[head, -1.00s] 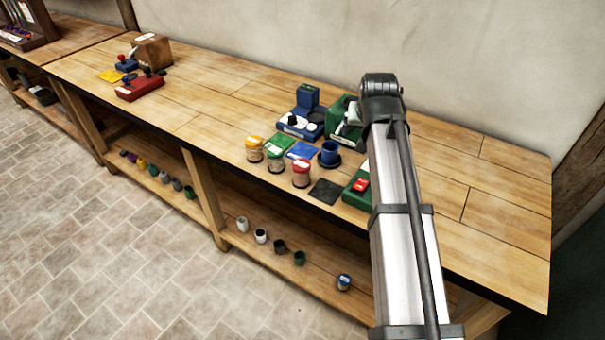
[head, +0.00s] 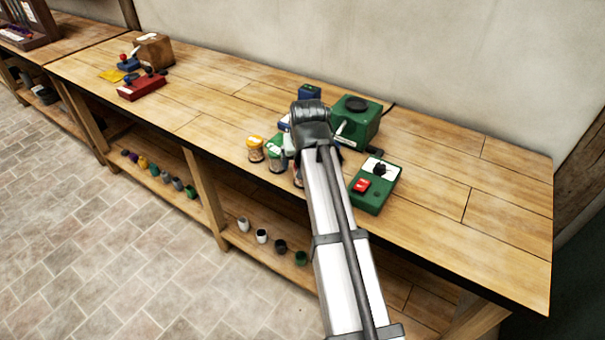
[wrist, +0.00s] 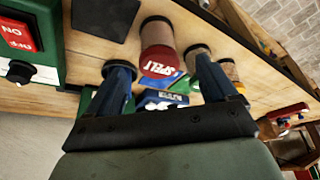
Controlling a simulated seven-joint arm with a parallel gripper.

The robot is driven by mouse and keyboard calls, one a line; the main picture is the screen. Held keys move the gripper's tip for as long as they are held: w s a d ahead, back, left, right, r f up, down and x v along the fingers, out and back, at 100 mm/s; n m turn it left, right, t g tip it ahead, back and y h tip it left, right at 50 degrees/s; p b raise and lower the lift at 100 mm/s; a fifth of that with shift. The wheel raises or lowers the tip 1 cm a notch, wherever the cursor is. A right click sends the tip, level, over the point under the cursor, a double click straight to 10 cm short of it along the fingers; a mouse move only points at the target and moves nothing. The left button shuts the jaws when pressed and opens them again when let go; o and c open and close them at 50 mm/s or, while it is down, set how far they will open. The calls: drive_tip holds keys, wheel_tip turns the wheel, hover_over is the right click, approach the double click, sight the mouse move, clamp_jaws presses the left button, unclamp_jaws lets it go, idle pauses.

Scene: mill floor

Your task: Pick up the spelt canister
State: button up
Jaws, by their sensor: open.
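The spelt canister (wrist: 158,38) stands on the bench, with a red lid lettered SPELT, at upper middle in the wrist view. In the head view my arm hides nearly all of it. My gripper (wrist: 162,70) is open and empty, with its two blue fingers pointing toward the canister, one to each side of it in the picture. I cannot tell whether either finger touches it. The right finger overlaps a neighbouring canister (wrist: 196,50) in the wrist view.
Orange-lidded (head: 255,150) and green-lidded (head: 276,160) canisters stand left of my arm. A green switch box (head: 385,190) with a red switch and a green machine (head: 362,122) stand to its right. A dark square mat (wrist: 104,16) lies beside the spelt canister. The bench's right end is clear.

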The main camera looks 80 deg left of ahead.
drive_tip(key=shift+x, duration=3.45)
drive_tip(key=shift+w+a, duration=0.1)
drive_tip(key=shift+w, duration=0.05)
drive_tip(key=c, duration=1.2)
drive_tip(key=shift+r, duration=0.1)
wheel_tip(320, 180, up, 9)
drive_tip(key=shift+f, duration=0.1)
drive_tip(key=shift+w+r, duration=0.15)
drive_tip(key=shift+r, duration=0.15)
drive_tip(key=w+a+r, duration=0.5)
drive_tip(key=w+a, duration=0.4)
drive_tip(key=w, duration=0.1)
drive_tip(key=w+a+r, duration=0.4)
drive_tip(key=w+a, duration=0.5)
drive_tip(key=w, duration=0.2)
drive_tip(key=shift+r, duration=0.35)
